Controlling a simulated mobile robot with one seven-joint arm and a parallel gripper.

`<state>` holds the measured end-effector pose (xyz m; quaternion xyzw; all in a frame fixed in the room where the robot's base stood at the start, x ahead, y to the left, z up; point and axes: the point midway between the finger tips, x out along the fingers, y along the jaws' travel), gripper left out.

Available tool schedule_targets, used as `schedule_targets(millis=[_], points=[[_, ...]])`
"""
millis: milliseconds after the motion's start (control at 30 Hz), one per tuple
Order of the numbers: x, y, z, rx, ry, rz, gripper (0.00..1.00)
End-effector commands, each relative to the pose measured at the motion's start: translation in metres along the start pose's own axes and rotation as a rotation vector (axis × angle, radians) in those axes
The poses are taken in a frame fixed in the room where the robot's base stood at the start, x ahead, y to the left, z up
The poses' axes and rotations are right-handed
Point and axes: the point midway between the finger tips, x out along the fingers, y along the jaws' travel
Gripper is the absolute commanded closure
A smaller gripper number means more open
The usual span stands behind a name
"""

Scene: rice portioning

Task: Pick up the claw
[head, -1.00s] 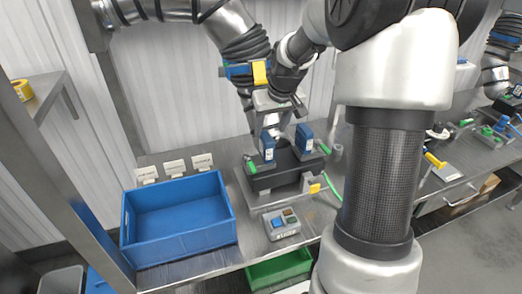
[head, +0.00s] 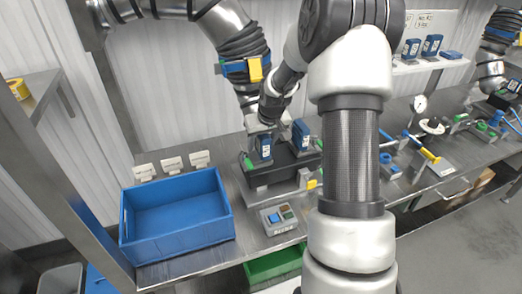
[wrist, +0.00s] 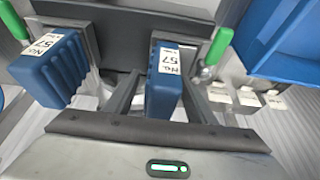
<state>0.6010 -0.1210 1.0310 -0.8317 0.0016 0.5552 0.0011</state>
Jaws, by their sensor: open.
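Two blue ribbed blocks with white labels reading "57" stand in a dark fixture (head: 272,174); I take these as the claws. The left claw (head: 264,148) is under my gripper (head: 263,134). The right claw (head: 301,134) stands beside it. In the wrist view, my gripper (wrist: 160,85) is open, with one finger on each side of the nearer claw (wrist: 163,92). I cannot tell whether the fingers touch it. The other claw (wrist: 53,70) is at the left, outside the fingers. Green-handled clamps (wrist: 213,47) flank the fixture.
A blue empty bin (head: 178,232) stands left of the fixture. Several white label cards (head: 172,164) stand behind it. A grey button box (head: 278,220) sits in front of the fixture. A green crate (head: 274,266) is below the bench edge. More fixtures and tools lie at the right.

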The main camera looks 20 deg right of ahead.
Motion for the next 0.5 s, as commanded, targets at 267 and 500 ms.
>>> schedule_targets(millis=[267, 500], points=[[-0.0003, 0.0001, 0.0002, 0.0, -0.001, 0.0, 0.82], [-0.0013, 0.0003, -0.0011, 0.0, 0.002, 0.001, 1.0]])
